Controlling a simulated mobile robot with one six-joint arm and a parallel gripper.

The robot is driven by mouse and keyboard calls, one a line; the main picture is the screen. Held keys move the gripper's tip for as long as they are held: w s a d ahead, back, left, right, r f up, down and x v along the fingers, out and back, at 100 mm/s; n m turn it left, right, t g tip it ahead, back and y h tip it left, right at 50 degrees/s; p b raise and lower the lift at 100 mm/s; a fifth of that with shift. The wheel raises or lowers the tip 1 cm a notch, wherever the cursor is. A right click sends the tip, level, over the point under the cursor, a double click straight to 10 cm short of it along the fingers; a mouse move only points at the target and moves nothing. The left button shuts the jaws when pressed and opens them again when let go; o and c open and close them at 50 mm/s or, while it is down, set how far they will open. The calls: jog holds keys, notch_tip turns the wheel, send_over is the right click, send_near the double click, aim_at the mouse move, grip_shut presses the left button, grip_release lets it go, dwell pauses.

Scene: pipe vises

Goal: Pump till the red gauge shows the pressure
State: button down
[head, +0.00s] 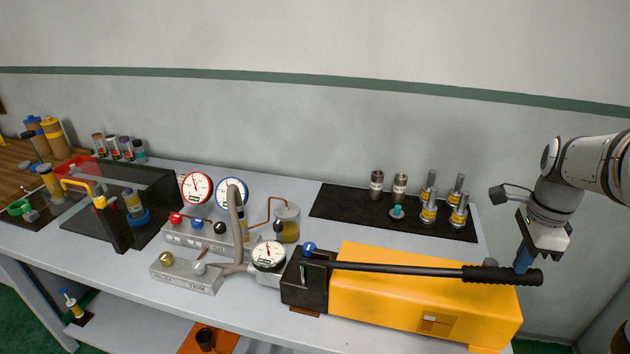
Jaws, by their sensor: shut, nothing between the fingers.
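The red-rimmed gauge (197,188) stands upright on a grey block at the left of the bench; its reading is too small to tell. The hand pump (400,308) has a yellow tank and a black head at its left end. Its long black lever (400,267) lies low, nearly level along the top of the tank, with a thick ribbed grip (500,275) at the right. My gripper (523,264) is shut and points down at the grip. Its blue fingertips are at the grip's far side; I cannot tell whether they touch it.
A blue-rimmed gauge (232,193) stands beside the red one, and a white gauge (268,255) sits by the pump head. A grey hose (239,225) arches between them. A black mat (345,204) with several metal fittings lies behind the pump. A black box stands at left.

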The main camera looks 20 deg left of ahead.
notch_tip(320, 180, up, 8)
jog(key=a+p, duration=0.2)
jog(key=p, duration=0.3)
jog(key=shift+f, duration=0.2)
jog(key=shift+r, duration=0.1)
notch_tip(320, 180, up, 5)
jog(key=p, duration=0.4)
jog(key=s+a+f+n+t+b, duration=0.1)
jog(key=s+a+f+n+b, duration=0.2)
jog(key=s+n, duration=0.5)
jog(key=s+a+f+n+t+b, duration=0.2)
jog(key=s+a+f+n+b, duration=0.2)
jog(key=s+f+n, duration=0.3)
jog(key=s+a+n, duration=0.1)
jog(key=s+n, duration=0.1)
jog(key=n, duration=0.1)
jog(key=shift+s+a+f, duration=0.15)
jog(key=shift+a+f, duration=0.1)
jog(key=shift+f, duration=0.1)
